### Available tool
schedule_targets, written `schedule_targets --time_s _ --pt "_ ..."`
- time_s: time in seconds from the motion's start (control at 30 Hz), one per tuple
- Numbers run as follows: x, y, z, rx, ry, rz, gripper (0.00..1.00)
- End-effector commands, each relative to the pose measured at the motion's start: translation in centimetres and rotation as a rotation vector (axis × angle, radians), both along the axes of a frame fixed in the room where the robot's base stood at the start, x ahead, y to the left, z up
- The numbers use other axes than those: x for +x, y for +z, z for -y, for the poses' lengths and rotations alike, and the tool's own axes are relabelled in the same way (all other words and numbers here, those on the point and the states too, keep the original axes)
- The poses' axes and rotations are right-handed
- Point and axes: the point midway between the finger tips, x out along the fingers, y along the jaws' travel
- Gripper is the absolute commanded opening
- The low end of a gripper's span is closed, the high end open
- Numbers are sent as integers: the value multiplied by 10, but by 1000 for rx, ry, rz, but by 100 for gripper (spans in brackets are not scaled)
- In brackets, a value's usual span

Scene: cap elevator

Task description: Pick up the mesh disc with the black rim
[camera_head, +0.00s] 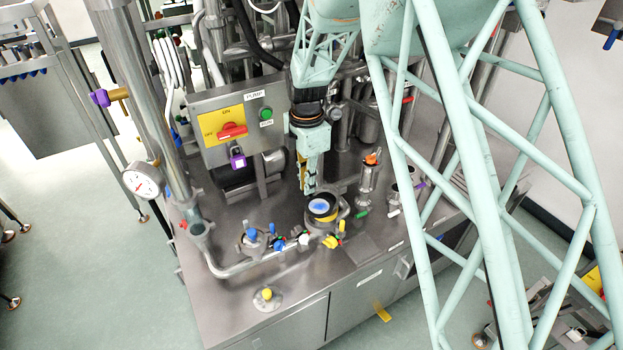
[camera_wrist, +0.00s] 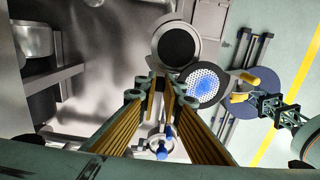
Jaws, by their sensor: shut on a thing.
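The mesh disc (camera_wrist: 204,82) has a pale perforated face, a blue middle and a dark rim in the wrist view. In the head view the disc (camera_head: 321,206) shows its blue middle and black rim just right of and below my gripper (camera_head: 308,189). In the wrist view my gripper's (camera_wrist: 165,79) fingers are close together, with the disc's near edge at their tips. My gripper is shut on the disc's edge; the exact contact is partly hidden by the fingers.
A round metal fitting with a dark opening (camera_wrist: 177,46) lies beside the disc. A blue-topped valve (camera_head: 251,235) and a yellow handle (camera_head: 331,241) stand close by. An orange-topped glass fitting (camera_head: 369,172) stands right. The control box (camera_head: 220,127) is behind left.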

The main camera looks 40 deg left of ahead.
Motion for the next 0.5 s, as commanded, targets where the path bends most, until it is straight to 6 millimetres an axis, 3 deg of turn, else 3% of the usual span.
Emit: schedule_targets --time_s 0.2,0.5 --pt "-36 3 13 0 1 0 1" --pt "-71 6 26 -1 0 0 1"
